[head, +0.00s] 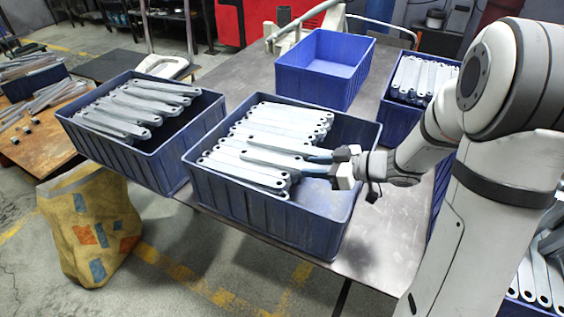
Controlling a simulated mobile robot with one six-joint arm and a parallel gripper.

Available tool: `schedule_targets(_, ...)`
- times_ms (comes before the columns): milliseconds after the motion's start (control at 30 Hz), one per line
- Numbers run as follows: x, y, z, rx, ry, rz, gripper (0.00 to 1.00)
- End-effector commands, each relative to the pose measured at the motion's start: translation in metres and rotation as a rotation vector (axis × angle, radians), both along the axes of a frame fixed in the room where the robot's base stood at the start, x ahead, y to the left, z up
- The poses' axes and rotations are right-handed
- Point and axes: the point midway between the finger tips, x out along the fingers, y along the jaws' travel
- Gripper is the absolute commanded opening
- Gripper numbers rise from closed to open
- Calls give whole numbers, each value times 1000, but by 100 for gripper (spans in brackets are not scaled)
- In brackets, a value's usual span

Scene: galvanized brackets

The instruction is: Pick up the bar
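Several grey galvanized bars (275,143) lie stacked side by side in the middle blue crate (267,213), filling its left and middle part. They are long and flat with rounded ends and a hole at the end. My gripper (317,163) reaches into this crate from the right, its fingers pointing left at the right-hand ends of the bars. The two fingers look slightly apart, with a bar end close to them. I cannot tell whether they touch or clasp that bar. The crate's right part shows a bare floor below my gripper.
A left blue crate (163,160) holds more bars. An empty blue crate (325,68) stands behind, and another crate with bars (422,75) is at the back right. The grey table (378,235) has free room in front. A yellow bag (92,225) stands on the floor.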

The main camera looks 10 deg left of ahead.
Motion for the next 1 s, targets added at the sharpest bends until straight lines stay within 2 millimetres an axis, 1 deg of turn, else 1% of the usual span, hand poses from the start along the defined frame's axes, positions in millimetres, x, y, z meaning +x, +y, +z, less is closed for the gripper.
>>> schedule_targets(33,0,0,0,0,0,-1,27)
schedule_targets(367,0,-1,0,0,-1,-2,0)
schedule_targets(667,1,-1,3,0,-2,-2,0)
schedule_targets(767,1,-1,15,0,-6,-2,0)
schedule_targets(1000,1,-1,64,1,-7,-2,0)
